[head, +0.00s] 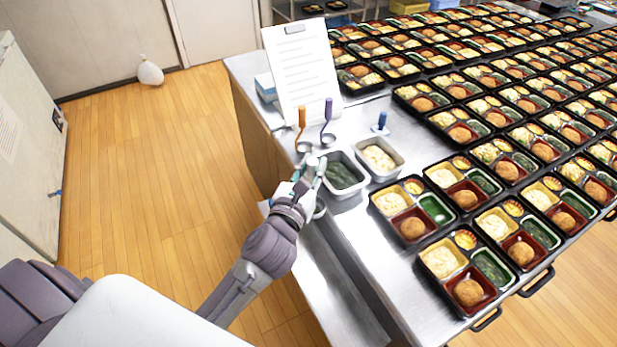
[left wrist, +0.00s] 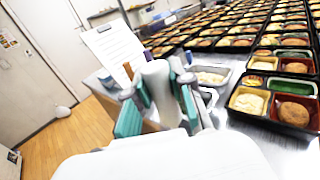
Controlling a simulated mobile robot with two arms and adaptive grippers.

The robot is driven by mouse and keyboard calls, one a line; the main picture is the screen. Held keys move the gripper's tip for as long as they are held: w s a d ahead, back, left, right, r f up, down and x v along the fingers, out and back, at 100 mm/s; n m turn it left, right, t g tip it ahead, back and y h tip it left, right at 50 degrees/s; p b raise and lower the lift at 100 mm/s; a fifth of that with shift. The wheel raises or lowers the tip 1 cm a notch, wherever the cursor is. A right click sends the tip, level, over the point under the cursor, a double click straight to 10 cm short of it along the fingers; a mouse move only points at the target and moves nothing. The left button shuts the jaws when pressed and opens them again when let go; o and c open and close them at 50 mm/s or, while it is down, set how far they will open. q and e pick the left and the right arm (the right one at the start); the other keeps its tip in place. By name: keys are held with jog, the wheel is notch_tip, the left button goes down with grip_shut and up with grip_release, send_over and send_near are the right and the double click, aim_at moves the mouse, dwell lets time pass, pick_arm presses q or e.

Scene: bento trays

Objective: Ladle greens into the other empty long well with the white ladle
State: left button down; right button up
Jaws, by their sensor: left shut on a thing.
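My left gripper (head: 312,178) is shut on the white ladle (left wrist: 158,85), whose thick pale handle stands between the teal fingers in the left wrist view. The gripper is at the left side of the metal pan of dark greens (head: 345,172). A small rounded cup (head: 319,209) shows just below the gripper; I cannot tell if it is the ladle's bowl. The nearest left bento tray (head: 399,242) has a long well (head: 436,209) showing bright bare green, while the other near trays have dark greens in theirs. My right gripper is not in view.
A pan of pale food (head: 380,157) stands beside the greens. Orange-handled (head: 302,117) and purple-handled (head: 328,108) ladles and a blue-handled tool (head: 381,122) stand behind. A clipboard (head: 302,70) leans at the back. Rows of filled trays cover the right side.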

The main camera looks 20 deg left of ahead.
pick_arm(q)
jog(key=w+r+y+p, duration=0.1)
jog(key=w+r+p, duration=0.15)
jog(key=w, duration=0.65)
jog(key=w+r+p, duration=0.2)
jog(key=w+p, duration=0.2)
jog(key=w, duration=0.5)
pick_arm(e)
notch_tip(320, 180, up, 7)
pick_arm(q)
notch_tip(320, 180, down, 11)
jog(key=b, duration=1)
jog(key=shift+w+d+n, duration=0.15)
jog(key=shift+w+n, duration=0.15)
jog(key=shift+n, duration=0.1)
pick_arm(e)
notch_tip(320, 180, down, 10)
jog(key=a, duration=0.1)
pick_arm(q)
jog(key=shift+r, duration=0.1)
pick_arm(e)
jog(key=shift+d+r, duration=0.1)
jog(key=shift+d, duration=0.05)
pick_arm(q)
notch_tip(320, 180, up, 9)
jog(key=p, duration=1)
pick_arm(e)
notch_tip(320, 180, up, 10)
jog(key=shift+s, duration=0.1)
